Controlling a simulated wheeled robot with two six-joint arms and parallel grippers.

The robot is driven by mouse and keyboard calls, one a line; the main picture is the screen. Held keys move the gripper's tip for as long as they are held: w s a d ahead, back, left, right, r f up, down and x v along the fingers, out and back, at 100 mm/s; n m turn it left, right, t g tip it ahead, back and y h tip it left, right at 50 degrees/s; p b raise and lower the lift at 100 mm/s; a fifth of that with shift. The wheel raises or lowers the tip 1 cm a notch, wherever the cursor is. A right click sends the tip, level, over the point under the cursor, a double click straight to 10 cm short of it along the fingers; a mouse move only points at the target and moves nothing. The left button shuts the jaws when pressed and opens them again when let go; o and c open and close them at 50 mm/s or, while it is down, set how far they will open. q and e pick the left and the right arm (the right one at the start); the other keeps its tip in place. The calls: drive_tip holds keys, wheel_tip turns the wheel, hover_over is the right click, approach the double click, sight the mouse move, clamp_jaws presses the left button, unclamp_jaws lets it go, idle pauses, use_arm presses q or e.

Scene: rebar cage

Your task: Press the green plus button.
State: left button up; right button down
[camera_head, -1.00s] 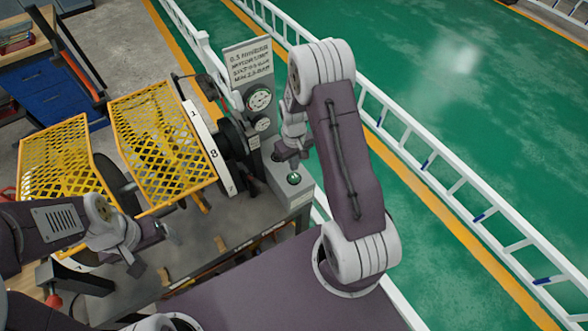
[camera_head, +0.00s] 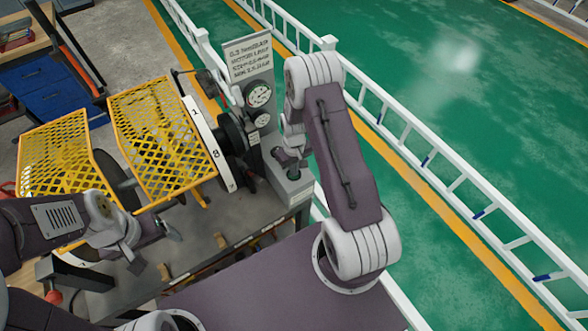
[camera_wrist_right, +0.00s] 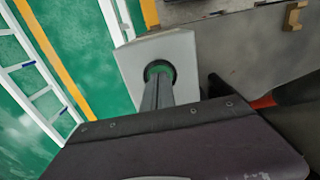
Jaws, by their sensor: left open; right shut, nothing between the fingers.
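The green button (camera_head: 294,175) sits on top of a grey box (camera_head: 300,188) at the foot of the gauge panel. In the right wrist view the button (camera_wrist_right: 150,72) shows as a green rim inside a dark ring, and my fingers cover most of it. A plus mark cannot be made out. My right gripper (camera_head: 288,164) is shut and empty, with its tips over the button; whether they touch it I cannot tell. In the right wrist view its fingers (camera_wrist_right: 158,84) point straight at the button. My left gripper (camera_head: 153,250) is open and empty at the lower left, by the bench.
The grey panel (camera_head: 248,60) with a sign and gauges stands behind the box. Yellow mesh guards (camera_head: 160,140) and a white numbered dial (camera_head: 208,145) are to the left. A white railing (camera_head: 430,150) runs along the green floor at right.

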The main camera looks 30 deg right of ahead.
drive_tip(key=shift+s+f, duration=0.15)
drive_tip(key=r+p, duration=0.2)
drive_tip(key=r, duration=0.1)
drive_tip(key=r+p, duration=0.1)
drive_tip(key=r, duration=0.1)
drive_tip(key=shift+w+r+p, duration=0.1)
drive_tip(key=shift+w+p, duration=0.2)
wheel_tip(320, 180, up, 9)
drive_tip(key=b, duration=0.2)
drive_tip(key=shift+s+b, duration=0.2)
drive_tip(key=shift+b, duration=0.1)
drive_tip(key=shift+w, duration=0.1)
